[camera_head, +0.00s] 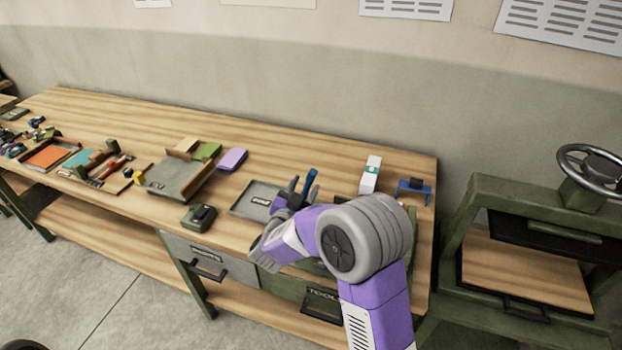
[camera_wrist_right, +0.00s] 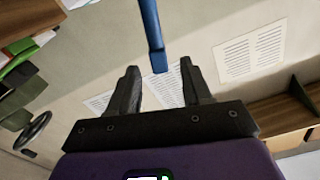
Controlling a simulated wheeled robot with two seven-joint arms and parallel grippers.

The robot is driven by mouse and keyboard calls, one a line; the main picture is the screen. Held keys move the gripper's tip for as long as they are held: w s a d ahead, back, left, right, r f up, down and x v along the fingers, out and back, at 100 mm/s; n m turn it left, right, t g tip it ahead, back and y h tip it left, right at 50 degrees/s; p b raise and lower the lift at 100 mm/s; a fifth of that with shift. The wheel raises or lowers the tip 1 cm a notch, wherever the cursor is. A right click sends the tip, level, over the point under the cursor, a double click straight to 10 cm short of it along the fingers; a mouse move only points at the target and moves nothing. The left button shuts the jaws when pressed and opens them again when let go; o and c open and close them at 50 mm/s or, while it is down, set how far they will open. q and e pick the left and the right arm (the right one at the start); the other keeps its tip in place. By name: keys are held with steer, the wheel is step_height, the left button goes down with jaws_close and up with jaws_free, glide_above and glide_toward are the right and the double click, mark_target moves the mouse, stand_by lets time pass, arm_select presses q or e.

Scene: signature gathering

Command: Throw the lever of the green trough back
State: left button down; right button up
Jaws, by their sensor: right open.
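My right gripper (camera_head: 302,184) is open over the bench. A blue bar (camera_head: 309,181) stands up between its dark fingers. In the right wrist view this blue bar (camera_wrist_right: 151,35) comes down from the top edge, and its end lies between the open fingertips of the gripper (camera_wrist_right: 158,67). The bar looks like a lever handle; I cannot tell whether the fingers touch it. The green trough cannot be made out clearly; my right forearm and hand cover the bench below the bar. My left gripper is not in view.
A grey tray (camera_head: 246,199) lies left of the hand. A white-green upright block (camera_head: 370,174) and a blue stand (camera_head: 414,187) are at the right. A dark green box (camera_head: 199,217) sits near the front edge. A green press with a handwheel (camera_head: 592,170) stands right of the bench.

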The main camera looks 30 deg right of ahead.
mark_target(314, 172)
steer(key=shift+w+d, duration=0.25)
steer(key=shift+d, duration=0.25)
steer(key=x, duration=0.6)
steer(key=shift+w+d+f, duration=0.1)
steer(key=shift+w, duration=0.1)
jaws_close()
